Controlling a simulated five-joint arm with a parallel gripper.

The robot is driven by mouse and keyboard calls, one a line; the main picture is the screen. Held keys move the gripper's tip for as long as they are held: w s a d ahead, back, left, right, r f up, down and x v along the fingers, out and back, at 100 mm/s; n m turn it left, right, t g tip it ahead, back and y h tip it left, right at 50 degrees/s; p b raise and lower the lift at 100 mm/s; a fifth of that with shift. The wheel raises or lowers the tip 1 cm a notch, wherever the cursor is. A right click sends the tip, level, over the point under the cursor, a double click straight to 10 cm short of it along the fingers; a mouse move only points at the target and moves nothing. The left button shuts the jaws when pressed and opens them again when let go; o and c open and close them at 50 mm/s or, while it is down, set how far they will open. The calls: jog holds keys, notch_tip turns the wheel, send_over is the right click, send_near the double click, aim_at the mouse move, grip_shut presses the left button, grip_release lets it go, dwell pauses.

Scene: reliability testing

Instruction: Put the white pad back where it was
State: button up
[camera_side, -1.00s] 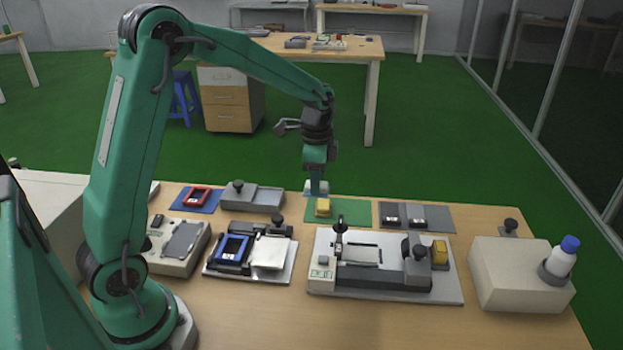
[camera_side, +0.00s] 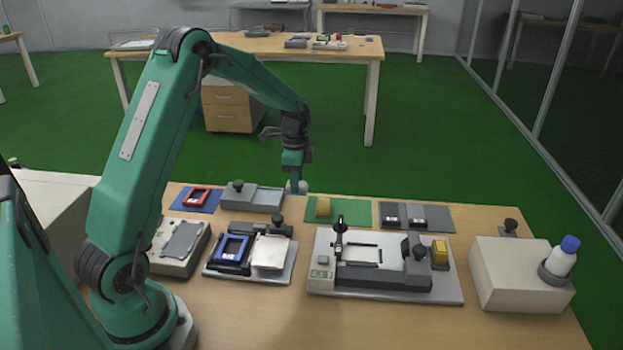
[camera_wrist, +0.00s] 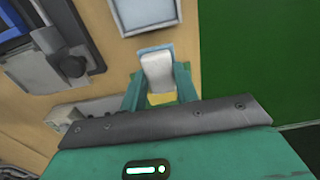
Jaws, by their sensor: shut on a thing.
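My gripper (camera_side: 296,185) is shut on the white pad (camera_wrist: 158,70), which sits between its two green fingers (camera_wrist: 160,85) in the wrist view. The pad has a pale blue edge at its far end. In the side view the pad (camera_side: 301,188) shows small and pale at the fingertips, near the table's back edge, between the grey tray and the green mat. The grey tray (camera_side: 264,200) with a dark knob is just left of the pad. In the wrist view a light tray (camera_wrist: 147,12) lies ahead of the pad. A yellow patch shows below the pad between the fingers.
A fixture with a blue frame (camera_side: 232,250) and a larger plate with a lever (camera_side: 339,232) stand in front. A white block holds a blue-capped bottle (camera_side: 563,258) at far right.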

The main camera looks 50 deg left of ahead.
jog(key=shift+f, duration=1.95)
jog(key=shift+f, duration=0.45)
jog(key=o, duration=0.8)
jog(key=shift+o, duration=0.2)
jog(key=shift+r, duration=0.15)
notch_tip(320, 180, up, 12)
jog(key=shift+r, duration=0.3)
jog(key=shift+d+r, duration=0.1)
